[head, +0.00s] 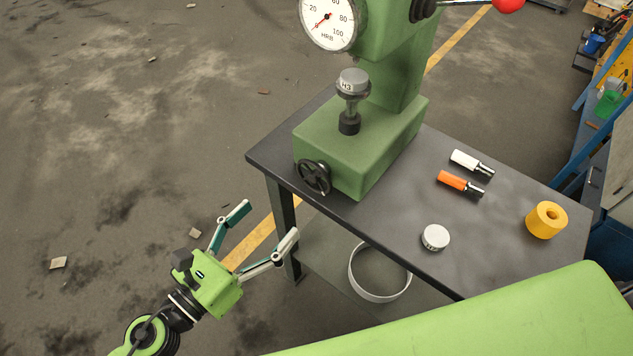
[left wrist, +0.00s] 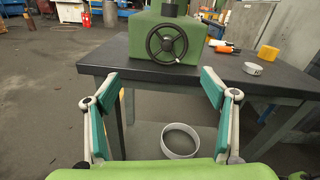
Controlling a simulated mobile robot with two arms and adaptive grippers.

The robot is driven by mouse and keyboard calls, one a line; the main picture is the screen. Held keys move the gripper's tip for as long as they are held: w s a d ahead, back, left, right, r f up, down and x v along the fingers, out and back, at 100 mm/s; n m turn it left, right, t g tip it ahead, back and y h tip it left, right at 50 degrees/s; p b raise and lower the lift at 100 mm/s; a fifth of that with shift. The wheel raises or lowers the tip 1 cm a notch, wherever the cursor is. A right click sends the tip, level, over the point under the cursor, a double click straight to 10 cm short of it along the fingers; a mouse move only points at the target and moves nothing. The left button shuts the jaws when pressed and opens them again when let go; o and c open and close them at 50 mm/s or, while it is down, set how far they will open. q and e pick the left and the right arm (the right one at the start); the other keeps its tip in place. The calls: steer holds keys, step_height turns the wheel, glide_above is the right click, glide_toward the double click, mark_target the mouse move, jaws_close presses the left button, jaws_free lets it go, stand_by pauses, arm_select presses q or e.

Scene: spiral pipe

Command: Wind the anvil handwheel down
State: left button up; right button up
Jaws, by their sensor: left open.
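The black anvil handwheel (head: 314,177) is on the front face of the green hardness tester (head: 345,160), low on its base. In the left wrist view the handwheel (left wrist: 167,43) shows nearly face on, ahead and above the fingers. My right gripper is not in view.
A pale hoop (head: 355,285) lies on the lower shelf. Floor left of the table is open.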

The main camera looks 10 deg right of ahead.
mark_target(312, 179)
arm_select(q)
steer(key=shift+m+h, duration=0.3)
steer(key=shift+m, duration=0.2)
steer(key=p+x, duration=0.1)
steer(key=x, duration=0.3)
steer(key=p+x, duration=0.2)
steer(key=x, duration=0.2)
steer(key=r+p+x, duration=0.1)
steer(key=p+x, duration=0.1)
steer(key=x, duration=0.3)
steer(key=shift+s+d, duration=0.3)
steer(key=shift+s, duration=0.1)
steer(key=shift+w+d, duration=0.25)
steer(key=shift+d, duration=0.1)
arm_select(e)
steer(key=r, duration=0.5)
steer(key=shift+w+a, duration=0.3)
arm_select(q)
steer(key=c, duration=1)
steer(key=shift+c, duration=0.6)
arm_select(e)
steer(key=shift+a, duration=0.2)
